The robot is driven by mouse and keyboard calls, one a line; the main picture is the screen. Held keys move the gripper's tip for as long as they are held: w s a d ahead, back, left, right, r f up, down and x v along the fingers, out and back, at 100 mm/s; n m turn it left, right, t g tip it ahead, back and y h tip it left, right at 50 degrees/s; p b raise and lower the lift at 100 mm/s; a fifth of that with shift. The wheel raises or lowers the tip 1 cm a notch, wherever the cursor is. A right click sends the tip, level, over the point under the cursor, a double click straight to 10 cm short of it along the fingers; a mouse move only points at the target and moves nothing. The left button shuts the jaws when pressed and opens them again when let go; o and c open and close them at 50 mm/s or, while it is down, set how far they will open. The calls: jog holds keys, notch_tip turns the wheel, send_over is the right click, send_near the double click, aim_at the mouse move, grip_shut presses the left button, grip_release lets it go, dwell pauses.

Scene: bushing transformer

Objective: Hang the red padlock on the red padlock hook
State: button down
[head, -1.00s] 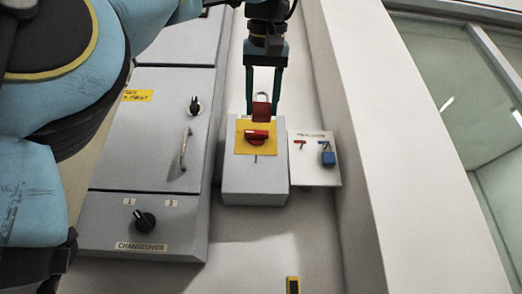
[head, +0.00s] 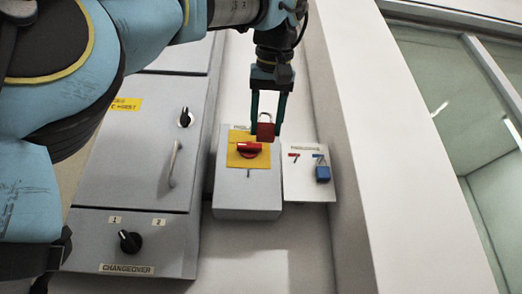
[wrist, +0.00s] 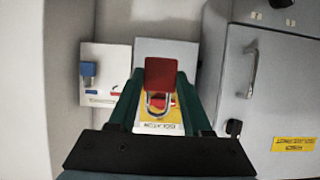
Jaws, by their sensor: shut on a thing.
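My gripper (head: 267,118) is shut on the red padlock (head: 265,131). The padlock, with its metal shackle, also shows between the fingers in the wrist view (wrist: 161,76). It hangs in front of the upper right of the isolator box's yellow plate, apart from the padlock board. The red padlock hook (head: 294,157) is on the left of the white padlock board (head: 300,185), bare, to the lower right of my gripper. A blue padlock (head: 322,174) hangs at the other hook on the right of the board.
The grey isolator box (head: 247,198) with a red rotary handle (head: 250,149) stands left of the board. A grey cabinet (head: 130,170) with a handle and a changeover knob (head: 130,241) is further left. A pale wall edge (head: 375,150) rises to the board's right.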

jog(key=w+d+r+g+p, duration=0.2)
jog(key=w+d+p, duration=0.9)
jog(key=p, duration=1.3)
jog(key=shift+d+r, duration=0.45)
jog(key=shift+r, duration=0.1)
jog(key=shift+w+f+p, duration=0.3)
jog(key=shift+w, duration=1.3)
jog(key=shift+w+f+p, duration=0.25)
jog(key=shift+w+p, duration=0.1)
jog(key=shift+w, duration=1.2)
jog(key=shift+w+f+p, duration=0.3)
jog(key=shift+w, duration=1.3)
jog(key=shift+c, duration=1.3)
grip_release()
